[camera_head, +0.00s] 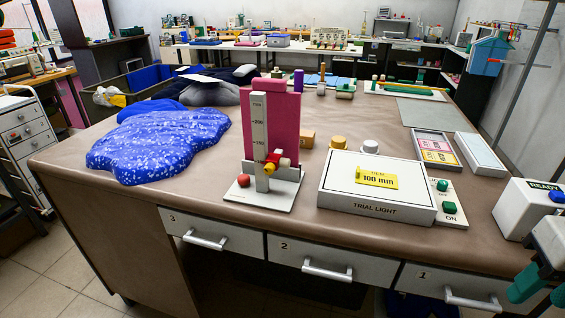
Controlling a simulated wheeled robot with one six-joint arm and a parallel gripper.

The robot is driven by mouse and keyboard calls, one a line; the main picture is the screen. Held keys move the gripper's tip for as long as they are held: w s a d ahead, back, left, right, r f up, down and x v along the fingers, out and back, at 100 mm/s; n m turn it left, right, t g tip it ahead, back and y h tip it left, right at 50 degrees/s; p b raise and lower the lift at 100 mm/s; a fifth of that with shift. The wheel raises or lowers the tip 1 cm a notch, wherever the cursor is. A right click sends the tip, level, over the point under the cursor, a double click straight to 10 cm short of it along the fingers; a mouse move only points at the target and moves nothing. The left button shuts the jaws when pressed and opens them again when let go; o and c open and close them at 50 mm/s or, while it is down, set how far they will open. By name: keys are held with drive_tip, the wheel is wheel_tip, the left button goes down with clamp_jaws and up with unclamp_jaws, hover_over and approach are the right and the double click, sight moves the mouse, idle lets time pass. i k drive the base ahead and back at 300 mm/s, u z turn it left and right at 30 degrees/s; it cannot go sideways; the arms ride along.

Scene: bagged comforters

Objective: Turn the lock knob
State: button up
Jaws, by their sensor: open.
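A height gauge with an upright grey scale (261,130) stands on a pale base plate (256,198) near the table's front edge. A red panel (286,113) stands just behind the scale. A small yellow and red knob-like fitting (270,167) sits low on the scale, with a pale block beside it. A red round knob (243,180) sits at the base's left. I cannot tell which is the lock knob. My gripper (541,292), with teal fingers, is open at the bottom right edge, partly cut off, far from the gauge and touching nothing there.
A white TRIAL LIGHT box (377,188) with a yellow 100 mm card (377,180) stands right of the gauge. A green-button panel (444,202) is beside it. A white READY box (529,206) is near my gripper. Blue speckled fabric (160,142) lies left.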

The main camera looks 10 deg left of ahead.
sight(270, 168)
drive_tip(key=z, duration=2.7)
drive_tip(key=k, duration=0.7)
drive_tip(key=u, duration=2.1)
